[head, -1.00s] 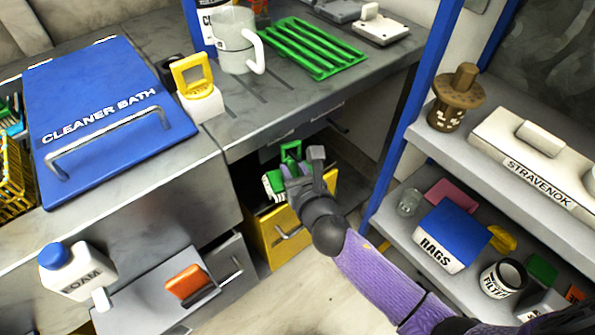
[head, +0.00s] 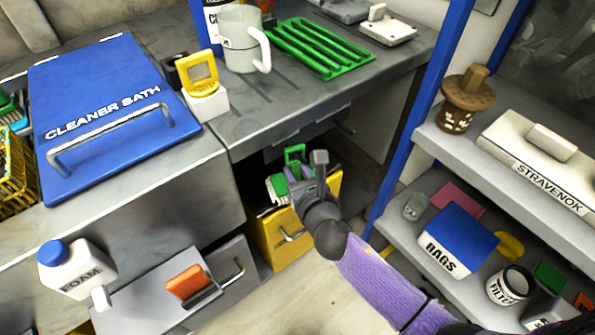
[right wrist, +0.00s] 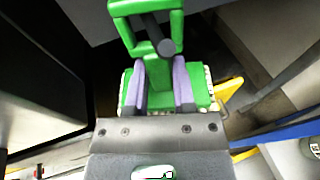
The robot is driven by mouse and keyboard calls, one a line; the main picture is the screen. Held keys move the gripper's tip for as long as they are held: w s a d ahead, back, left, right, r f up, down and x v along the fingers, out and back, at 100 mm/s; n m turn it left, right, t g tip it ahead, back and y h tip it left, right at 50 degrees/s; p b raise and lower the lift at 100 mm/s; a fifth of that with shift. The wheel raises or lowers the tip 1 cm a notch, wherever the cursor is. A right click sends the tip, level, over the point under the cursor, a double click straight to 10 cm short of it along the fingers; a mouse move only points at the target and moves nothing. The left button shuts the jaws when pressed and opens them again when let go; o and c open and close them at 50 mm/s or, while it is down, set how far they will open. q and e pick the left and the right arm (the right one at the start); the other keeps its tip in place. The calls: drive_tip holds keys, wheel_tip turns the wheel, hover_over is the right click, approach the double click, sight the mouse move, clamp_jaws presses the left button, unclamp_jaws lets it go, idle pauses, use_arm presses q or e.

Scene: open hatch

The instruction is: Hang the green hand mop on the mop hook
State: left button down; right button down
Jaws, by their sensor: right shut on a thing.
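The green hand mop (head: 294,153) is below the counter edge in the head view, above the yellow drawer. Its pale fringe shows at its left side. My right gripper (head: 299,175) is shut on it. In the right wrist view, the purple fingers of the gripper (right wrist: 160,73) grip the green body of the mop (right wrist: 201,86), with its loop handle beyond them. A dark rod with a rounded end (right wrist: 165,47), perhaps the mop hook, shows at the loop's opening. I cannot tell whether it bears the mop. My left gripper is out of view.
The yellow drawer (head: 270,243) is just below the mop. The grey counter (head: 290,115) overhangs it, with a mug (head: 238,50) and a green rack (head: 318,50) on top. A blue post (head: 398,150) and shelves with a rags box (head: 448,257) stand to the right.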

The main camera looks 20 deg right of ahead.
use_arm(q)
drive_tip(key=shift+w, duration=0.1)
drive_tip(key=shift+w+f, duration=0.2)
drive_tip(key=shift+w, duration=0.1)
use_arm(e)
drive_tip(key=shift+f, duration=0.15)
drive_tip(key=c, duration=0.9)
unclamp_jaws()
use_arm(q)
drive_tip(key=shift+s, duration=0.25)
use_arm(e)
drive_tip(key=shift+o, duration=0.2)
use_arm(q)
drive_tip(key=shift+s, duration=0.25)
use_arm(e)
drive_tip(key=shift+o, duration=0.8)
